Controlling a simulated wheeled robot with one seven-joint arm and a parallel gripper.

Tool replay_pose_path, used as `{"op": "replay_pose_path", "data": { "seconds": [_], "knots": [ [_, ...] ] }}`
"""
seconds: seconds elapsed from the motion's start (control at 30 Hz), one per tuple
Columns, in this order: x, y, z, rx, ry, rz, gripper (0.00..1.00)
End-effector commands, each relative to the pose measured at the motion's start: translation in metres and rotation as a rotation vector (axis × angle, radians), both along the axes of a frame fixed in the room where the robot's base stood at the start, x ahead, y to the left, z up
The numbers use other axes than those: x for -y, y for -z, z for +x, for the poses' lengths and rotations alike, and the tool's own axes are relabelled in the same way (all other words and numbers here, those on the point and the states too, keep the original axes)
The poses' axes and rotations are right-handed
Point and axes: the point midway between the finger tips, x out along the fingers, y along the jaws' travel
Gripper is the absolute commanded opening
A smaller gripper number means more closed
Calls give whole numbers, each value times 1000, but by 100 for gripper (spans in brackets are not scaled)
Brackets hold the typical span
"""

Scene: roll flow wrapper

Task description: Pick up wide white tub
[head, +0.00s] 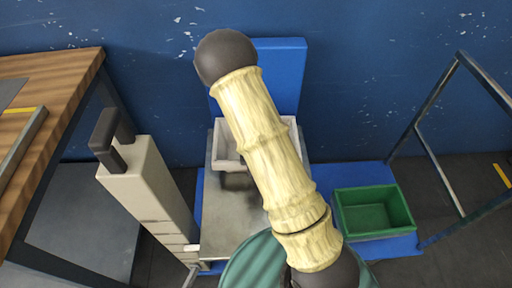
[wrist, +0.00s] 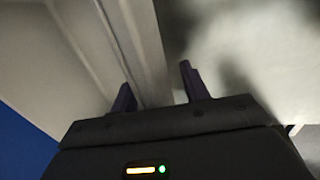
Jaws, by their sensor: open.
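The wide white tub (head: 226,146) sits at the back of a grey metal plate in the head view, and my arm crosses in front of its middle. Its pale wall and rim (wrist: 128,45) fill the upper left and middle of the wrist view. My gripper (wrist: 156,80) shows in the wrist view with two dark fingers apart. The tub's wall runs down towards the space between the fingers. I cannot tell whether the fingers touch it. My gripper is hidden in the head view.
A green bin (head: 374,211) stands on the blue base at right. A beige column with a dark handle (head: 150,190) stands left of the plate (head: 230,215). A wooden table (head: 60,85) is at far left, a metal frame (head: 430,155) at right. A blue panel (head: 283,70) rises behind the tub.

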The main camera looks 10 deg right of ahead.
Motion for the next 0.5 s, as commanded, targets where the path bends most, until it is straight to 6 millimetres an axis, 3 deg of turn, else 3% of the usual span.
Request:
{"op": "replay_pose_path", "data": {
  "seconds": [0.37, 0.5],
  "knots": [
    [0, -1, 0, 0, 0, 0, 46],
    [0, -1, 0, 0, 0, 0, 18]
  ]
}}
